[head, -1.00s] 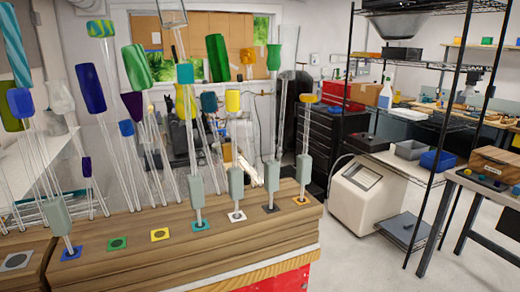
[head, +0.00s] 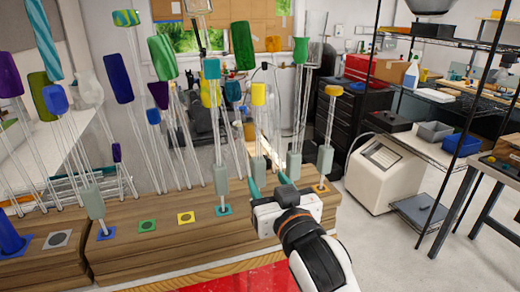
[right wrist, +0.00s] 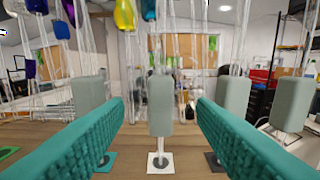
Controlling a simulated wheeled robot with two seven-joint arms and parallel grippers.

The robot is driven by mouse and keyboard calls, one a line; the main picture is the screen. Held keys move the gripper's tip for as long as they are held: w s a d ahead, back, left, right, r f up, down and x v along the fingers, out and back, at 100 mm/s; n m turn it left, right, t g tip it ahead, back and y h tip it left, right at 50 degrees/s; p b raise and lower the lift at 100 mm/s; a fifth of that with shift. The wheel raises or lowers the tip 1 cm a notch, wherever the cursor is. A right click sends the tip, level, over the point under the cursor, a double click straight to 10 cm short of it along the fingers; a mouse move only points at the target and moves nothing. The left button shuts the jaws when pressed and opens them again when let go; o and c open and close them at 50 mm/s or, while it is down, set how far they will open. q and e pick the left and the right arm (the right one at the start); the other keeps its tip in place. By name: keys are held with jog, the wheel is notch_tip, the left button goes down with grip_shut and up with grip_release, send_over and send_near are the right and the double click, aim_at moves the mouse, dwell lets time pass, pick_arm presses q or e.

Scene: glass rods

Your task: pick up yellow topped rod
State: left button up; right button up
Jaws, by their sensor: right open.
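A clear rod with a yellow top (head: 258,93) stands upright in the front row of the wooden rack; my right gripper hides its lower part in the head view. Another upright rod, with an amber-yellow top (head: 333,90), stands on an orange square to its right. My right gripper (head: 268,182) is open and empty at the front row. In the right wrist view, its two teal fingers (right wrist: 160,120) point ahead, with a grey-green block on a rod (right wrist: 160,105) centred between and beyond them, above a white square. That rod's top is out of frame. My left gripper is not in view.
The wooden rack (head: 160,255) holds coloured squares. A blue-topped rod (head: 210,68) and a green-topped rod (head: 300,50) stand either side of the yellow-topped one. Several taller coloured rods crowd behind. Grey-green blocks flank the fingers closely in the wrist view. Space in front of the rack is free.

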aim_at(261, 170)
jog(key=x, duration=0.3)
jog(key=shift+w+a+p, duration=0.1)
jog(key=shift+w+p, duration=0.25)
jog(key=shift+p, duration=0.05)
jog(key=p+x, duration=0.2)
jog(key=x, duration=0.2)
jog(key=shift+w, duration=0.35)
jog(key=shift+w+a+f, duration=0.15)
jog(key=shift+w+a, duration=0.05)
jog(key=shift+w, duration=0.1)
jog(key=shift+c, duration=0.3)
